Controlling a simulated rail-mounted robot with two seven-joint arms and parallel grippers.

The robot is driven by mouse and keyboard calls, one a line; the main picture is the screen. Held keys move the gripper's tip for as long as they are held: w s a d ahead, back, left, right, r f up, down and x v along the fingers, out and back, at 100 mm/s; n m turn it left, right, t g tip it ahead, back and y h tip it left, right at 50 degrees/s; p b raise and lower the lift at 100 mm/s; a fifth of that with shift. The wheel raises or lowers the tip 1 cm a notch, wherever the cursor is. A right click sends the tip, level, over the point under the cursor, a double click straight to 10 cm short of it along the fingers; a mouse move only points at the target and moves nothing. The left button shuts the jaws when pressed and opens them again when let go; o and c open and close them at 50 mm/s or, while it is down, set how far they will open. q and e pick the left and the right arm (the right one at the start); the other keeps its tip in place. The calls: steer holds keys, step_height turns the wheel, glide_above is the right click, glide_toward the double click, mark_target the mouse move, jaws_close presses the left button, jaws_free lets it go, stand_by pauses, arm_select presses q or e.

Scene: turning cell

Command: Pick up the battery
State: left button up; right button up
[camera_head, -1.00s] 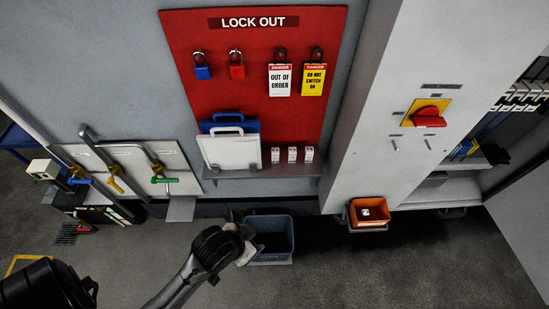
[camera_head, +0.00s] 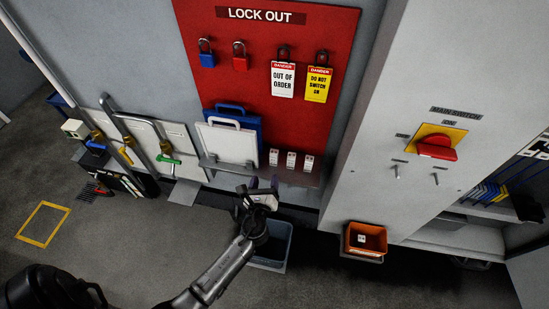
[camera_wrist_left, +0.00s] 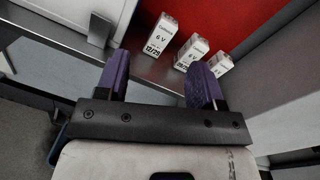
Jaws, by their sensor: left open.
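Three small white batteries stand upright in a row on the shelf under the red lock-out board: the left one (camera_head: 275,157), the middle one (camera_head: 291,160) and the right one (camera_head: 308,163). In the left wrist view the left one (camera_wrist_left: 160,35), the middle one (camera_wrist_left: 191,52) and the right one (camera_wrist_left: 220,63) read "6 V"; date labels show on the left and middle ones. My left gripper (camera_head: 264,185) is below the shelf's front edge, open and empty. In the wrist view its purple fingers (camera_wrist_left: 160,70) point toward the batteries, apart from them. My right gripper is out of view.
A white case (camera_head: 228,144) and a blue case (camera_head: 252,122) stand left of the batteries on the shelf (camera_head: 232,168). A grey bin (camera_head: 275,245) is below. A cabinet wall (camera_head: 375,120) bounds the right. An orange bin (camera_head: 367,238) holds a small white item.

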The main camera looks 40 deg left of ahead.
mark_target(275, 156)
arm_select(q)
steer(key=w+a+m, duration=0.1)
steer(key=w, duration=0.1)
steer(key=w+a+m, duration=0.1)
steer(key=w+m, duration=0.1)
steer(key=w, duration=0.1)
steer(key=w+a+m+t+h, duration=0.1)
steer(key=w, duration=0.2)
steer(key=shift+w+r+m, duration=0.1)
steer(key=shift+r+m, duration=0.05)
steer(key=shift+m, duration=0.25)
steer(key=shift+a+x, duration=0.15)
steer(key=shift+x, duration=1.2)
steer(key=shift+a+x, duration=0.15)
steer(key=shift+x, duration=1.15)
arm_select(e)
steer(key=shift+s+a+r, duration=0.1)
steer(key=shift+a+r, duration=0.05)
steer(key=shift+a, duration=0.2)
arm_select(q)
steer(key=c, duration=1.1)
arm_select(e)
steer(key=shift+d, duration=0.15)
